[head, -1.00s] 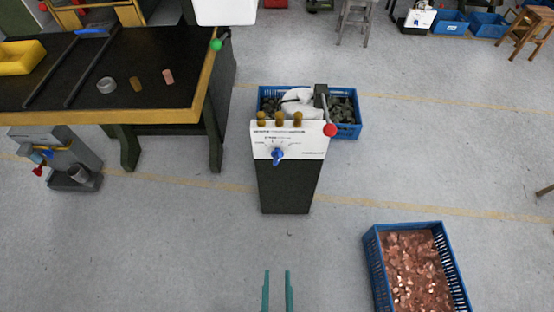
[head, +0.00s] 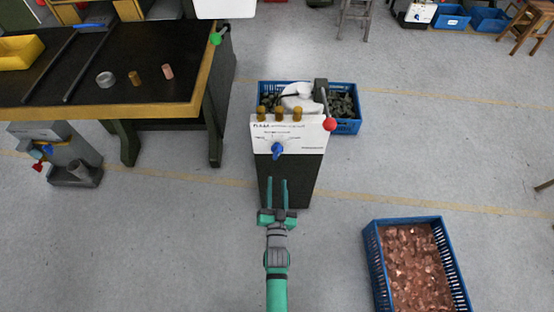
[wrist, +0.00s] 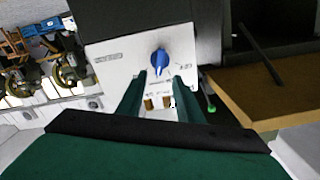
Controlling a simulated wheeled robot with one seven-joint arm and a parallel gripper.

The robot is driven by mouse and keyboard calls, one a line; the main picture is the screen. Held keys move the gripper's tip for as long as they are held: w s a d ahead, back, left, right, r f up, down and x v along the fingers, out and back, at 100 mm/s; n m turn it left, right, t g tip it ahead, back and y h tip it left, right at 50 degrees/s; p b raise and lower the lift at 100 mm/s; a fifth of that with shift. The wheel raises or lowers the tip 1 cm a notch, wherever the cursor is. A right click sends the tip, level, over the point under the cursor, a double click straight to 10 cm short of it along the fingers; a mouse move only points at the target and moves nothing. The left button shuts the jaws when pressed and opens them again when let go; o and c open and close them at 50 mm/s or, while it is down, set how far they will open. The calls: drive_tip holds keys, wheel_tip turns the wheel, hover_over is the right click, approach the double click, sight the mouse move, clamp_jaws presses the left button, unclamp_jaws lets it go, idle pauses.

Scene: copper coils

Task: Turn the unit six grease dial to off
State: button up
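The blue grease dial (head: 277,149) sits on the white front panel (head: 312,137) of a dark pedestal unit in the head view. In the wrist view the dial (wrist: 160,62) lies just beyond and between my fingertips, with its pointer along the picture's vertical. My gripper (head: 277,181) is open and empty, its two teal fingers pointing at the unit. In the head view the fingertips are a little below the dial and apart from it. The panel's print is too small to read.
Brass knobs (head: 279,113) line the panel's top, and a red-balled lever (head: 330,124) stands at its right. A blue crate (head: 348,127) is behind the unit. A crate of copper pieces (head: 375,262) is at lower right. A black-topped bench (head: 150,92) is at left.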

sight(277, 156)
drive_tip(key=w, duration=1.1)
drive_tip(key=shift+w, duration=0.25)
clamp_jaws()
